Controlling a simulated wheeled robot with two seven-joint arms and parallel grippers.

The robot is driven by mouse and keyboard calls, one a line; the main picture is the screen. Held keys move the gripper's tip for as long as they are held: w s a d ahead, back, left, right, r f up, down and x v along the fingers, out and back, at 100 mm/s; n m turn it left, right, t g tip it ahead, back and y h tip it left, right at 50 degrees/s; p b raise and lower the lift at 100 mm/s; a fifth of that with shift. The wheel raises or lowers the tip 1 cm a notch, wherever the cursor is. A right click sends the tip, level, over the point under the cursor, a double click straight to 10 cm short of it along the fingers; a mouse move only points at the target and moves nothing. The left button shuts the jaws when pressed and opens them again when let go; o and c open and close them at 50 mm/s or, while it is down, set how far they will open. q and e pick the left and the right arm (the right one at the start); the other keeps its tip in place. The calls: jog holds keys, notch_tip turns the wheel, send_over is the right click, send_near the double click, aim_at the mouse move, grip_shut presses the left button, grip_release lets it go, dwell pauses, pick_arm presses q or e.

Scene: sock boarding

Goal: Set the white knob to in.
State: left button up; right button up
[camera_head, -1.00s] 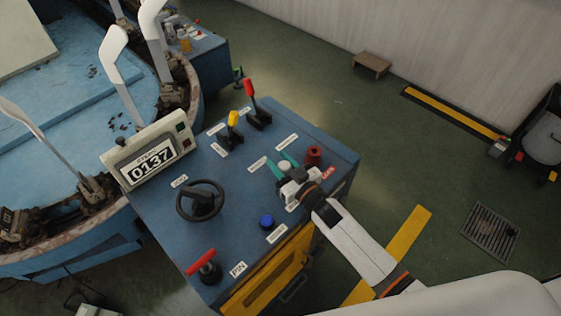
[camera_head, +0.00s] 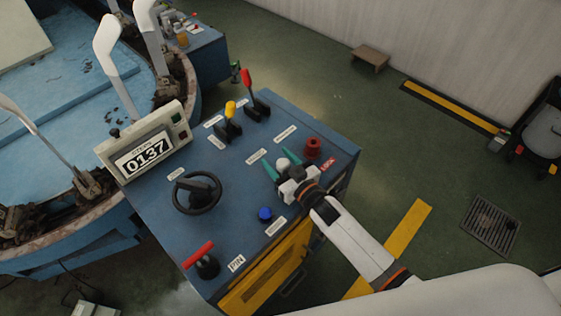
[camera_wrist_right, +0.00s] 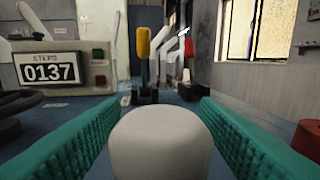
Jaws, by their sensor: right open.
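The white knob (camera_head: 283,163) stands on the blue control console (camera_head: 245,185), right of the middle of its top. In the right wrist view the knob (camera_wrist_right: 160,143) is large and low in the centre, between the two green fingers. My right gripper (camera_head: 281,165) is open, with one finger on each side of the knob. Gaps show between the knob and both fingers, so they look apart. The gripper body hides the knob's base and any label right beside it. My left gripper is not in view.
Nearby on the console are a red knob (camera_head: 312,148), a blue button (camera_head: 265,214), a black handwheel (camera_head: 197,193), a yellow lever (camera_head: 230,120), a red-topped lever (camera_head: 252,100) and a red T-handle (camera_head: 205,261). A counter display (camera_head: 146,155) reads 0137.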

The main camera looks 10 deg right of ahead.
jog(key=b+v, duration=0.1)
jog(key=v, duration=1)
jog(key=shift+f+b, duration=0.1)
jog(key=shift+b, duration=0.2)
jog(key=shift+s+d, duration=0.25)
jog(key=shift+s, duration=0.25)
